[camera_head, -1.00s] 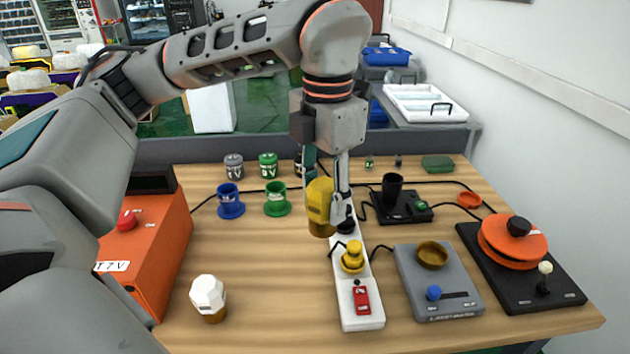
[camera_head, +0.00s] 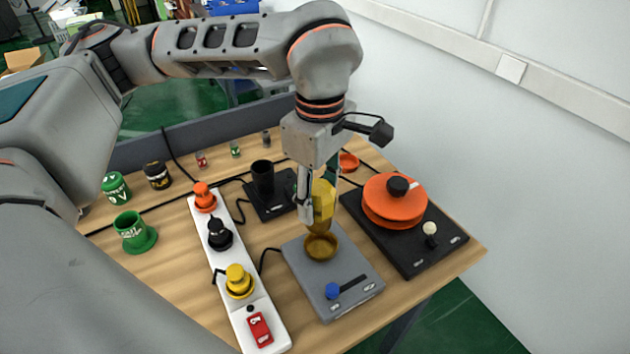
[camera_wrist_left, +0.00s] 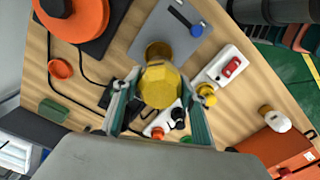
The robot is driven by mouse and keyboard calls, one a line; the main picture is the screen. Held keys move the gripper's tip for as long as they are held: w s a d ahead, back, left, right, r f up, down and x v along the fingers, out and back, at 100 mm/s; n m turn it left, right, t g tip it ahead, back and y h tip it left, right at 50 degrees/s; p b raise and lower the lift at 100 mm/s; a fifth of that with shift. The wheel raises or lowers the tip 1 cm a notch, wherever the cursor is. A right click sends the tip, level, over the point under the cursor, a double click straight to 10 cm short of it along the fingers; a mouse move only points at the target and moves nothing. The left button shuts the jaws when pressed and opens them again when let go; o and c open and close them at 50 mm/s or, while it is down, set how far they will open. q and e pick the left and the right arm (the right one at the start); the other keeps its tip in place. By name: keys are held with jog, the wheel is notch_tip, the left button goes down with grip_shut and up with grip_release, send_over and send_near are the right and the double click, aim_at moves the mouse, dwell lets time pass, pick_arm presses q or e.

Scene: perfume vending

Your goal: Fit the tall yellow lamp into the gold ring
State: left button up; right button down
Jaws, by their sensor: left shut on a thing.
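The tall yellow lamp (camera_head: 324,203), faceted with a darker gold base, is upright in my left gripper (camera_head: 318,202), whose fingers are shut on its sides. It also shows between the fingers in the left wrist view (camera_wrist_left: 161,87). The gold ring (camera_head: 321,248) is on top of a grey box (camera_head: 345,284) with a blue knob. The lamp's base is right over the ring's back part; whether they touch I cannot tell. In the left wrist view the lamp partly covers the gold ring (camera_wrist_left: 158,50). My right gripper is not in view.
A white strip (camera_head: 228,268) with orange, black and yellow plugs lies left of the grey box. A black base with an orange reel (camera_head: 395,205) stands close on the right. A black cup (camera_head: 263,178) stands behind. A white lamp (camera_wrist_left: 277,121) shows in the left wrist view.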

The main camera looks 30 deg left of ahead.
aim_at(321, 217)
pick_arm(q)
jog(key=shift+w+d+f+m, duration=0.1)
jog(key=shift+w+d+m, duration=0.1)
jog(key=shift+m, duration=0.2)
jog(key=shift+f, duration=0.1)
jog(key=shift+s+f+b, duration=0.1)
jog(key=shift+f+b, duration=0.45)
jog(key=shift+f, duration=0.2)
jog(key=shift+f+b, duration=1.15)
jog(key=shift+f, duration=0.7)
jog(key=shift+f+b, duration=1.05)
jog(key=shift+f, duration=0.35)
